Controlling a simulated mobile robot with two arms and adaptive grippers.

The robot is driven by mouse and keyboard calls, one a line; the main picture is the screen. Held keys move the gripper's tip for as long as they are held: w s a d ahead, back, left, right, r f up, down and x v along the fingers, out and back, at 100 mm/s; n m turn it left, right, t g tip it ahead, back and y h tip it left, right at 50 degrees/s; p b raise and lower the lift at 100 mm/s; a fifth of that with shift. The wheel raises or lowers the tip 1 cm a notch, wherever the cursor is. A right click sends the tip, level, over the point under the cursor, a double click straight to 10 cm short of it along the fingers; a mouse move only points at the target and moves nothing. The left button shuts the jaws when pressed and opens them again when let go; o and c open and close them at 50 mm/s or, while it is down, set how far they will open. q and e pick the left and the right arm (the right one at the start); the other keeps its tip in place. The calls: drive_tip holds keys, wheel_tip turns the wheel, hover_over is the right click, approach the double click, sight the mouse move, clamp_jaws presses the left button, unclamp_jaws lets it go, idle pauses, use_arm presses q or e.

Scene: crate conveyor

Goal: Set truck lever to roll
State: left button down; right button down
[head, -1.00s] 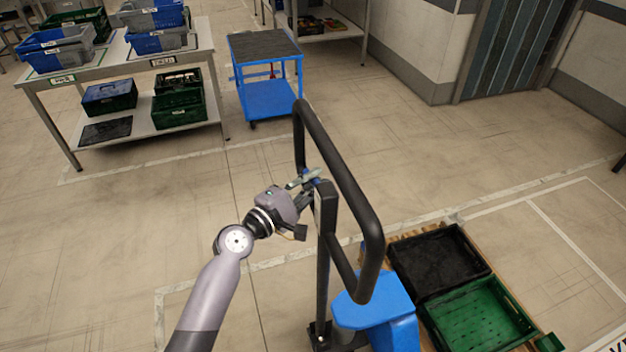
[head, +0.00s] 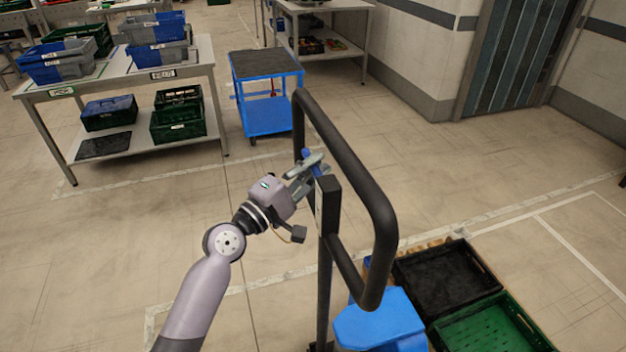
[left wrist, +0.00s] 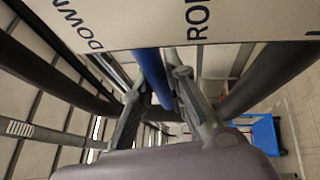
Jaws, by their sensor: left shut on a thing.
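The truck's black loop handle (head: 375,215) stands upright in the middle of the head view, with a dark post (head: 326,255) beside it. Its blue lever (head: 307,155) is at the post's top and also shows between the fingers in the left wrist view (left wrist: 148,70). A pale label plate (left wrist: 130,22) there reads "DOWN" and "ROL…", with a third word cut off. The lever emerges beneath the plate, between those two words. My left gripper (head: 308,170) is shut on the lever. The lever's pivot is hidden. My right gripper is not in view.
The truck's blue body (head: 380,325) is low in front, beside a black crate (head: 440,285) and a green crate (head: 490,330). A blue cart (head: 268,65) and a table (head: 130,75) with crates stand behind. The floor at left is open.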

use_arm(q)
drive_tip(key=shift+f, duration=0.1)
drive_tip(key=c, duration=1.6)
unclamp_jaws()
drive_tip(key=shift+o, duration=0.2)
drive_tip(key=v, duration=1.2)
